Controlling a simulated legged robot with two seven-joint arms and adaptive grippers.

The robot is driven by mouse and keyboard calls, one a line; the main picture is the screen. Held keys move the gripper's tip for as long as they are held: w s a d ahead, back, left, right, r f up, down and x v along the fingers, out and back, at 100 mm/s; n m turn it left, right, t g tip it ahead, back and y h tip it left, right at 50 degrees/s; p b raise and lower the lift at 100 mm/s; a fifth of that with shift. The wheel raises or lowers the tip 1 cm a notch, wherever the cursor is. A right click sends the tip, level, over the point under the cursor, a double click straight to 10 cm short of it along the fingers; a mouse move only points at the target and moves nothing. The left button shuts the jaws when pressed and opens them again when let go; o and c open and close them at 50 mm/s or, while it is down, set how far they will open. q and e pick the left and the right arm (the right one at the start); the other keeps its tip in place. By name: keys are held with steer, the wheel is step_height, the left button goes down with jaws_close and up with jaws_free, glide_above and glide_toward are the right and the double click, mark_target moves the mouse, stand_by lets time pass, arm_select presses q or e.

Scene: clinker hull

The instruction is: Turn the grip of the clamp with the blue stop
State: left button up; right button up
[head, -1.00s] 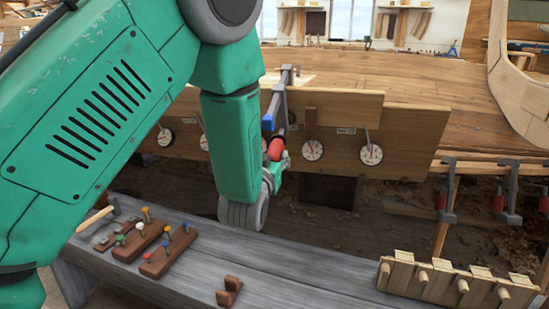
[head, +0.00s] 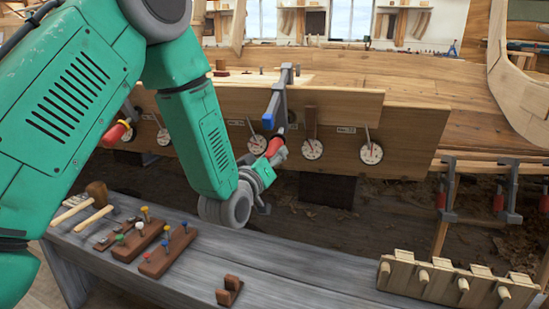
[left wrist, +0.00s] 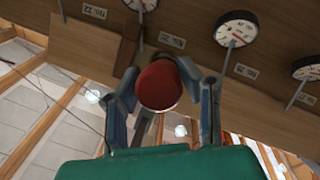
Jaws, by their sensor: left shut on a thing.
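The clamp with the blue stop (head: 271,112) hangs over the upper edge of the hull plank in the head view, with its grey bar upright. Its red grip (head: 273,147) sticks out below, toward me. My left gripper (head: 269,157) is shut on this grip in the head view. In the left wrist view, the round red end of the grip (left wrist: 160,86) sits between the two fingers of my left gripper (left wrist: 163,98). The blue stop cannot be made out in the wrist view. My right gripper is not in view.
Dial gauges (head: 371,153) line the plank (head: 410,140) on both sides of the clamp. Another clamp's red grip (head: 116,133) shows at left, partly behind my arm. A grey bench (head: 300,275) below holds mallets, pegged blocks (head: 140,240) and a wooden rack (head: 440,285).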

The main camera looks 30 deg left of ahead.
arm_select(q)
steer(key=shift+a+n+t+h, duration=0.15)
steer(key=shift+n+t+h, duration=0.25)
steer(key=shift+n+h, duration=0.45)
steer(key=shift+n, duration=0.25)
steer(key=o, duration=1.1)
steer(key=s, duration=0.4)
steer(key=s+f, duration=0.1)
steer(key=s, duration=0.6)
steer(key=shift+s+d+f, duration=0.35)
steer(key=shift+s, duration=0.05)
